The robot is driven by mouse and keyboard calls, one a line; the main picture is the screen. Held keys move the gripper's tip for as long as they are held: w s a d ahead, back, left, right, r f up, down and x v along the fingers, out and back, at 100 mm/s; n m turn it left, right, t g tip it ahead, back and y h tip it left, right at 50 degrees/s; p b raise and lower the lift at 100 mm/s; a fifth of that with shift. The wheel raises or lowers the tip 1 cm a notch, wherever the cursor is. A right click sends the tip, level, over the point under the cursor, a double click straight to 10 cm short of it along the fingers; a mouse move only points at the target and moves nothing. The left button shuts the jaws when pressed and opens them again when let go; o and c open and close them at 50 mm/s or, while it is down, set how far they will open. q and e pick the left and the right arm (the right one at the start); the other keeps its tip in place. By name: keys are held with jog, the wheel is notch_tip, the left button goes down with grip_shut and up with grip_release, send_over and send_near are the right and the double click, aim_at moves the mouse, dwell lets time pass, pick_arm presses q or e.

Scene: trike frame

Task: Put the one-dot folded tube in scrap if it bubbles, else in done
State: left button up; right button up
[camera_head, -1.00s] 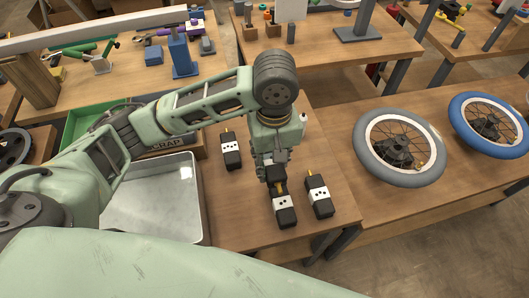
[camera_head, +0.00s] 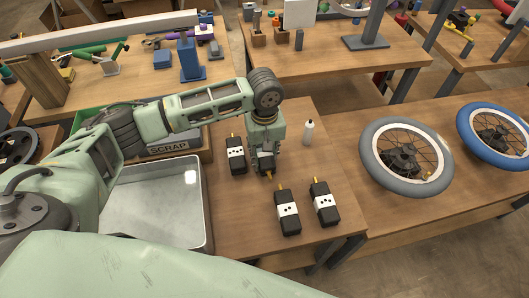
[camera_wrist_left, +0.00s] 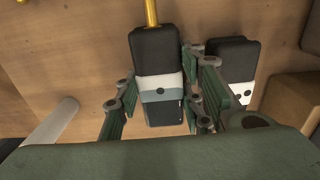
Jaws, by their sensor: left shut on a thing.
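My left gripper (camera_head: 266,165) is shut on the one-dot folded tube (camera_wrist_left: 156,55), a black block with a white band, one dot and a brass stem. In the wrist view the tube sits between the fingers. In the head view the gripper mostly hides it. Two other folded tubes, one at the front (camera_head: 287,212) and one to its right (camera_head: 324,205), lie on the bench. A third (camera_head: 235,155) lies left of the gripper. The scrap bin's label (camera_head: 168,147) reads SCRAP; my arm partly covers the bin. No done label shows. I see no bubbles.
A shiny metal tray (camera_head: 203,222) stands left of the tubes; I cannot tell if it holds water. A white bottle (camera_head: 308,132) stands right of the gripper. Two wheels, grey-tyred (camera_head: 378,172) and blue-tyred (camera_head: 475,135), lie on the right bench.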

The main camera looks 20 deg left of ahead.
pick_arm(q)
jog(key=shift+f, duration=0.1)
jog(key=o, duration=1.3)
jog(key=shift+f, duration=0.1)
jog(key=shift+o, duration=0.2)
